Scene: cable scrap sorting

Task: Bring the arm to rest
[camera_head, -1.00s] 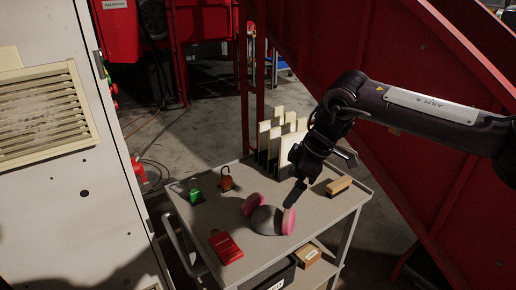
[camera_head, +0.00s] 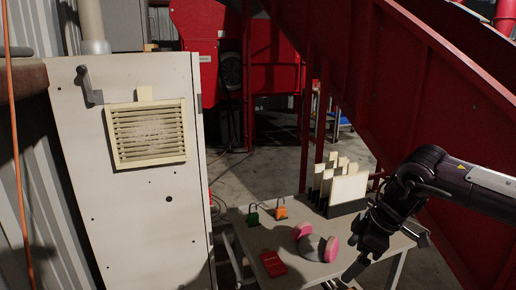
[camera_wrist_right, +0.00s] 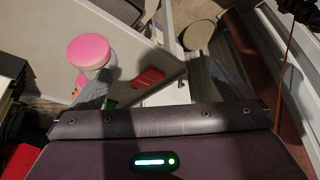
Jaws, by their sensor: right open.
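My right arm comes in from the right in the head view. Its black gripper (camera_head: 385,258) is over the right part of the grey cart top (camera_head: 268,238), with its fingers apart and nothing between them. Pink-cupped earmuffs (camera_head: 318,247) lie on the cart just left of the gripper, apart from it. In the right wrist view the two fingers are spread (camera_wrist_right: 150,82); a pink cup (camera_wrist_right: 88,50) shows beside the left finger, and a red booklet (camera_wrist_right: 148,77) shows beyond. My left gripper is not in view.
On the cart are a green padlock (camera_head: 253,217), an orange padlock (camera_head: 281,212), the red booklet (camera_head: 272,263) and a rack of upright pale panels (camera_head: 347,189). A pale cabinet (camera_head: 150,205) stands left. A red sloping steel structure (camera_head: 425,90) rises behind the arm.

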